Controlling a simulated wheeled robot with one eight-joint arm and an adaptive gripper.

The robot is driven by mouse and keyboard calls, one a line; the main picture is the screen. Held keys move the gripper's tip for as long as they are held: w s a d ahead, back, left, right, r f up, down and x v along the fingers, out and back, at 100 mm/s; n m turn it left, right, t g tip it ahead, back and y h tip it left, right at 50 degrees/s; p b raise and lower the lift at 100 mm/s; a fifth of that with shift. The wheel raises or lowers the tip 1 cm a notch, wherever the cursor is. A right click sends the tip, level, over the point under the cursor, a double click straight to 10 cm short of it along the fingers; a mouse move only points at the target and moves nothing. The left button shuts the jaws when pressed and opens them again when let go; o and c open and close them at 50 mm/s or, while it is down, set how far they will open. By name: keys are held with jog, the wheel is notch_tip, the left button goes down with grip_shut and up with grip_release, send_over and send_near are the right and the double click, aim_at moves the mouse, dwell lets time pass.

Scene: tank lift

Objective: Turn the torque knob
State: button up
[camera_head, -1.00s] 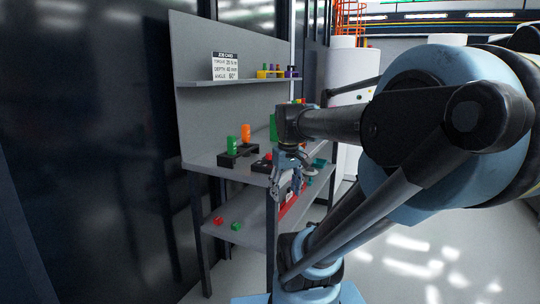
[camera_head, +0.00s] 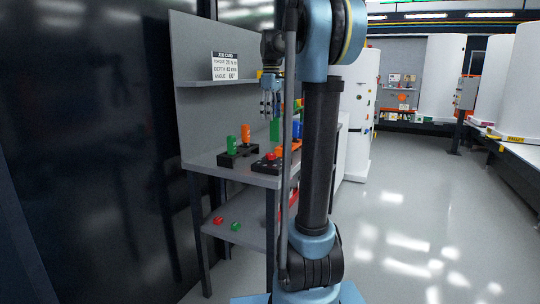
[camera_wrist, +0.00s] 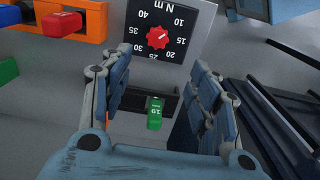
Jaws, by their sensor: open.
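The torque knob (camera_wrist: 157,37) is a small red toothed dial on a black plate (camera_wrist: 180,62) marked "N m" with a ring of numbers. It shows near the top middle of the wrist view; I cannot read its pointer surely. My gripper (camera_wrist: 160,60) is open and empty, its fingers to the left and right below the plate in that view, apart from the knob. In the head view my gripper (camera_head: 270,108) hangs fingers down above the workbench (camera_head: 205,161).
A job card (camera_head: 224,66) stands on the upper shelf. Green (camera_head: 232,145) and orange (camera_head: 246,132) pieces stand in a black holder (camera_head: 238,156). A green block marked 19 (camera_wrist: 155,112) shows between the fingers in the wrist view. Open floor (camera_head: 420,220) lies right.

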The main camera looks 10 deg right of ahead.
send_near(271, 157)
jog(key=f, duration=0.3)
jog(key=w+f, duration=0.1)
jog(key=f, duration=0.1)
jog(key=w+f, duration=0.1)
jog(key=f, duration=0.2)
jog(key=shift+w+d+f, duration=0.1)
jog(key=shift+d+f, duration=0.05)
jog(key=shift+f, duration=0.15)
jog(key=c, duration=1.1)
